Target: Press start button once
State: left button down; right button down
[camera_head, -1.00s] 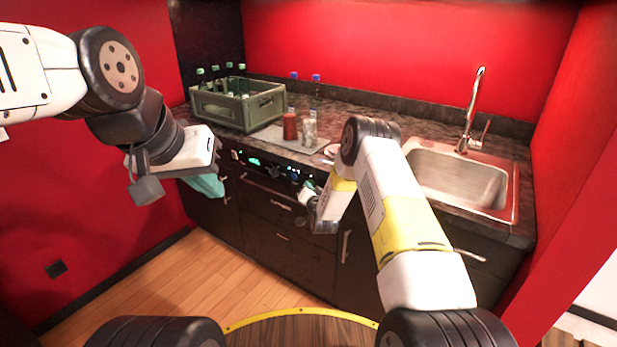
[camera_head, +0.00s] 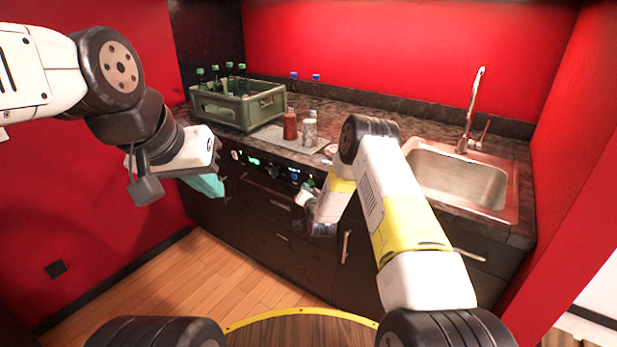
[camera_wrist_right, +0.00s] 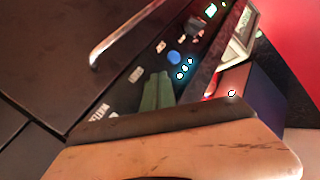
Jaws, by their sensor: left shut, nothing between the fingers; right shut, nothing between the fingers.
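A black control panel (camera_head: 266,167) with a small green display (camera_head: 253,161) runs along the cabinet front under the counter edge. In the right wrist view the panel (camera_wrist_right: 150,62) shows a blue round knob (camera_wrist_right: 174,58), several small lit dots (camera_wrist_right: 185,69) and the display (camera_wrist_right: 211,10). My left gripper (camera_head: 208,187) is shut and empty, left of the panel.
A green crate (camera_head: 240,117) with bottles stands on the counter. A red jar (camera_head: 290,126) and a clear one (camera_head: 309,131) are on a grey mat (camera_head: 268,136). The sink (camera_head: 455,180) is at the right. Open floor (camera_head: 200,273) lies before the cabinets.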

jog(key=shift+s+a, duration=0.75)
jog(key=shift+s, duration=0.25)
jog(key=shift+s+a, duration=0.7)
jog(key=shift+s, duration=0.3)
jog(key=d+r+n+g, duration=0.2)
jog(key=d+r+g, duration=0.1)
jog(key=r, duration=1.4)
jog(key=s+d+r+n+g, duration=0.2)
jog(key=s+d+r, duration=0.3)
jog(key=s+r, duration=0.6)
jog(key=s+d+r+g, duration=0.1)
jog(key=s+d+r, duration=0.1)
jog(key=s, duration=0.9)
jog(key=s+d+r+n+g, duration=0.1)
jog(key=s+d+r+g, duration=0.1)
jog(key=s, duration=0.9)
jog(key=s+d+r+n+g, duration=0.1)
jog(key=s+d+r+g, duration=0.1)
jog(key=s, duration=1)
jog(key=shift+d+r, duration=0.3)
jog(key=shift+r, duration=0.05)
